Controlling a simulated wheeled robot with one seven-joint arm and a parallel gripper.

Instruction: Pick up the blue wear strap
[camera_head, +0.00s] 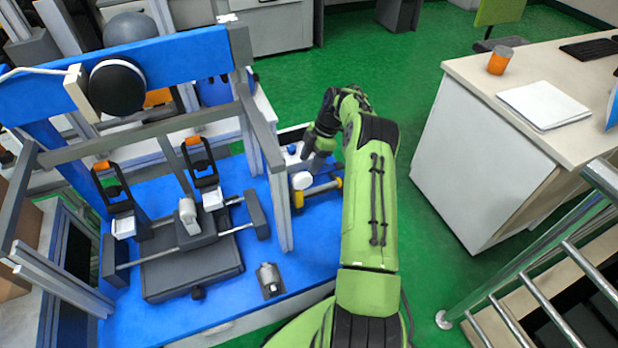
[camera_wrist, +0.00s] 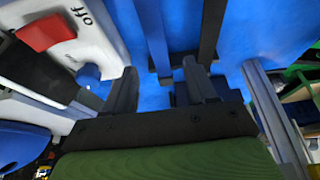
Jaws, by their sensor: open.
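In the wrist view my gripper (camera_wrist: 160,64) is open, its two dark fingers apart with nothing clearly held between them. A dark blue strip (camera_wrist: 152,38) runs along the blue surface just ahead of the fingers; I cannot tell for sure whether it is the blue wear strap. A dark grey bar (camera_wrist: 212,30) lies to its right. In the head view my green arm reaches to the right end of the blue bench (camera_head: 262,240), and its bent wrist largely hides the fingers. No strap can be made out clearly there.
A white box (camera_wrist: 98,28) with a red switch (camera_wrist: 46,32) and a blue knob (camera_wrist: 88,75) stands left of my fingers. The tower's grey upright (camera_head: 277,200) is close to my arm. A white desk (camera_head: 470,160) and metal railing (camera_head: 560,262) are at right.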

